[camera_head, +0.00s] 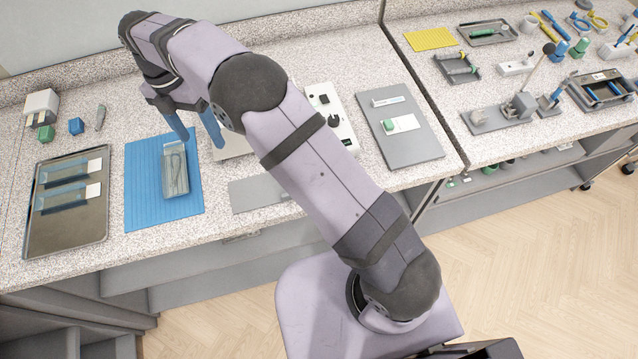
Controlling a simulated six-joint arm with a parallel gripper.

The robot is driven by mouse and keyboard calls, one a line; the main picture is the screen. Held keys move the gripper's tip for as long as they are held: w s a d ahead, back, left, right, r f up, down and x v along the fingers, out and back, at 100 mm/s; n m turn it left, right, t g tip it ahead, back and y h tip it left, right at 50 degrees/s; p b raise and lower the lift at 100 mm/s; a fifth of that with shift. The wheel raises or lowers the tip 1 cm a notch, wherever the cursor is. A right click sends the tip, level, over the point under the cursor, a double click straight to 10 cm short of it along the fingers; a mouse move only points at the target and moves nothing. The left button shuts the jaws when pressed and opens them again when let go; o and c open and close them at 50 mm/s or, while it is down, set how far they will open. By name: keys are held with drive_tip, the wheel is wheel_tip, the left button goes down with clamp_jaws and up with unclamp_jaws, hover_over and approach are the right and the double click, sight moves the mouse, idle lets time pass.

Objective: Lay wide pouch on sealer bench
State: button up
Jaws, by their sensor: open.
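A clear pouch with an instrument inside (174,178) lies on the ribbed blue mat (140,205); it looks like the wide pouch. My gripper (203,142) has its two blue fingers apart and pointing down, just above and to the right of this pouch in the picture. Nothing shows between the fingers. A white device with a black knob (343,128), perhaps the sealer, stands right of my gripper, partly hidden by my arm. A flat grey plate (250,195) lies in front of it, also partly covered by my arm.
A metal tray (70,235) at left holds two blue-and-white pouches. A white box (42,103) and small blocks sit behind it. A grey board (415,150) with a green item lies at right. The second counter carries several tools and stands.

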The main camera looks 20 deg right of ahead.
drive_tip(key=s+d+f+m, duration=0.1)
drive_tip(key=s+d+m, duration=0.3)
drive_tip(key=d, duration=0.1)
drive_tip(key=s+d+f+m+g, duration=0.1)
drive_tip(key=s+d+m, duration=0.3)
drive_tip(key=s+d, duration=0.1)
drive_tip(key=s+d+f+m+g, duration=0.1)
drive_tip(key=s+d+m, duration=0.3)
drive_tip(key=d, duration=0.3)
drive_tip(key=shift+s+f, duration=0.1)
drive_tip(key=shift+s, duration=0.5)
drive_tip(key=s+d+m+t, duration=0.1)
drive_tip(key=s+d+m, duration=0.3)
drive_tip(key=m, duration=0.4)
drive_tip(key=s+d+r+m+t+y, duration=0.1)
drive_tip(key=s+d+m+t, duration=0.1)
drive_tip(key=d+m, duration=0.3)
drive_tip(key=s+m, duration=0.1)
drive_tip(key=m, duration=0.3)
drive_tip(key=shift+s+d+r+t, duration=0.25)
drive_tip(key=shift+s+d+t, duration=0.05)
drive_tip(key=shift+s+d, duration=0.05)
